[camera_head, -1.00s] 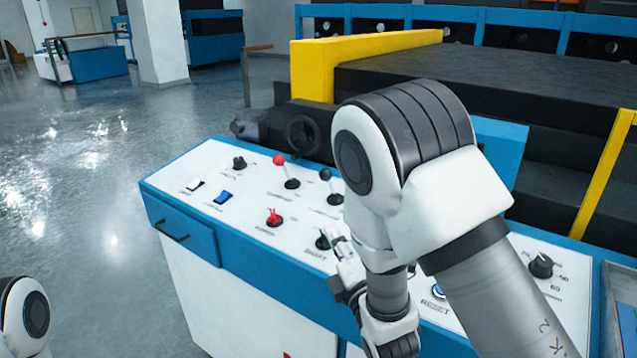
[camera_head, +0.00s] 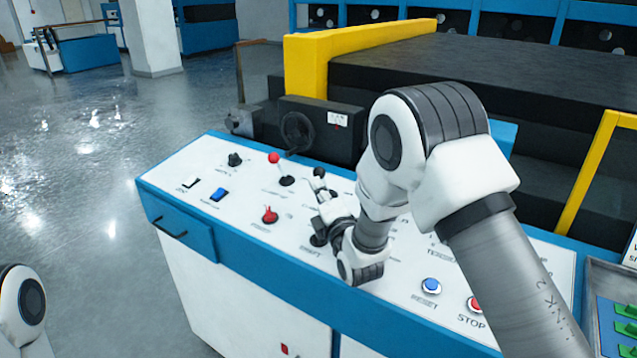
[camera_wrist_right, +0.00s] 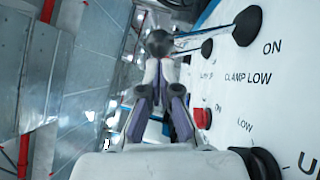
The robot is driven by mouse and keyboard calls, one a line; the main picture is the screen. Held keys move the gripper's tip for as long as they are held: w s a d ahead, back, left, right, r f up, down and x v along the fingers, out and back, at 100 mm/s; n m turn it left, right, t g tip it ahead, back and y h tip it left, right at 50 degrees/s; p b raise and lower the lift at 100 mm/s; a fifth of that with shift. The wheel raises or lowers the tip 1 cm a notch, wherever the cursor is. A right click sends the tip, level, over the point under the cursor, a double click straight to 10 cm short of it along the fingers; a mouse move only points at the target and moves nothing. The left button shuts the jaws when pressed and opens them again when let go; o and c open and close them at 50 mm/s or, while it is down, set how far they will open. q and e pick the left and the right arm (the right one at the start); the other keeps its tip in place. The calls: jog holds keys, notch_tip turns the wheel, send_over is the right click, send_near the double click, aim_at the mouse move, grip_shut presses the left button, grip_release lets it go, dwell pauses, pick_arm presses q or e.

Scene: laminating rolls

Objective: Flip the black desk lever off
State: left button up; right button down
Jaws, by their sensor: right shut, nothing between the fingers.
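The black desk lever (camera_head: 319,172) stands on the white control panel (camera_head: 225,165), right of the red-balled lever (camera_head: 273,158). Its black ball shows just past my right gripper's tips; its base is hidden behind the gripper in the head view. In the right wrist view, the black ball (camera_wrist_right: 160,42) is straight ahead of the fingertips, close to them; I cannot tell if they touch. My right gripper (camera_head: 322,192) is shut and empty, also seen in the wrist view (camera_wrist_right: 160,72). Only a joint of my left arm shows, at the lower left.
The blue reset button (camera_head: 431,286) and red stop button (camera_head: 475,304) are nearer the front right. A handwheel (camera_head: 297,132) stands behind.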

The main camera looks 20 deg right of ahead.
aim_at(319, 169)
jog(key=shift+w, duration=0.15)
jog(key=shift+d+r, duration=0.1)
jog(key=shift+r, duration=0.05)
jog(key=shift+d+r+m+p, duration=0.1)
jog(key=shift+r+m+p, duration=0.1)
jog(key=shift+m+p, duration=0.1)
jog(key=shift+w+r+g, duration=0.1)
jog(key=shift+w+g, duration=0.05)
jog(key=shift+g, duration=0.15)
jog(key=shift+w+d+r+m+g+p, duration=0.35)
jog(key=shift+d+r+m+g+p, duration=0.2)
jog(key=shift+r+m+p, duration=0.35)
jog(key=w+d+m+g+p, duration=0.1)
jog(key=d, duration=0.1)
jog(key=w+d+r+m+g+p, duration=0.1)
jog(key=m+p, duration=0.1)
jog(key=shift+w+d+r, duration=0.1)
jog(key=shift+w+d, duration=0.25)
jog(key=shift+w, duration=0.05)
